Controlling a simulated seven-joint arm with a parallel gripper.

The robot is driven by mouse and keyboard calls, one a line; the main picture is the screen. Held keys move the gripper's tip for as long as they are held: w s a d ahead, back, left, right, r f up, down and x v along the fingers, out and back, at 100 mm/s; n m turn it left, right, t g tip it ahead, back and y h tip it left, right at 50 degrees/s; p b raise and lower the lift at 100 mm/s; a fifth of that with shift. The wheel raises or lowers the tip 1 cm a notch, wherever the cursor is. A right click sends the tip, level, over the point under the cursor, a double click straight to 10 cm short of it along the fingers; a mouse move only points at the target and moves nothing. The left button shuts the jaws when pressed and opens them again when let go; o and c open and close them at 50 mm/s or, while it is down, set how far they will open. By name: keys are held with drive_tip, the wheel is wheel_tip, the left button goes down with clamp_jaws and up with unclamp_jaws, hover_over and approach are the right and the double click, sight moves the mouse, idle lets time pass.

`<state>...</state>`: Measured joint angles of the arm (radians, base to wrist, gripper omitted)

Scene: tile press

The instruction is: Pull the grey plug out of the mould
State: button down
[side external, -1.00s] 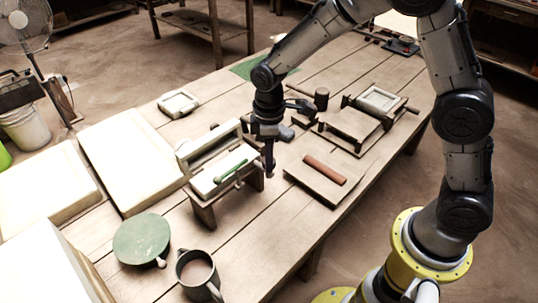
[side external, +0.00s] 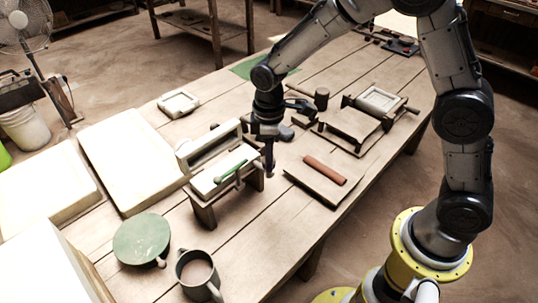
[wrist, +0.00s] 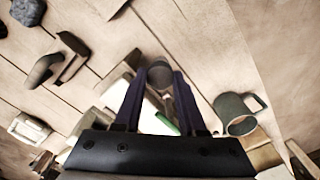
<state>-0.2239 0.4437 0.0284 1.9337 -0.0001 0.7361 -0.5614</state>
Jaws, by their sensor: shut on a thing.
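The mould (side external: 224,175) is a pale block with a green bar across its top, held in a low wooden stand. My gripper (side external: 270,170) points down at its right end, close beside it. In the wrist view, my gripper (wrist: 157,76) has its two dark fingers on either side of a round grey piece (wrist: 160,74), which looks like the plug, and is shut on it. Part of the pale mould shows below, between and behind the fingers. The plug is hidden in the side view, and I cannot tell how deep it sits in the mould.
A grey mug (side external: 198,274) and a round green disc (side external: 142,239) stand at the front left. A board with a reddish-brown roller (side external: 325,170) lies right of my gripper. A second wooden frame (side external: 360,118) stands behind. Large pale slabs lie left.

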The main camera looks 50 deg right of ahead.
idle(0.3)
wheel_tip(320, 180, up, 2)
drive_tip(key=shift+r, duration=0.15)
drive_tip(key=shift+c, duration=2.3)
unclamp_jaws()
wheel_tip(320, 180, up, 14)
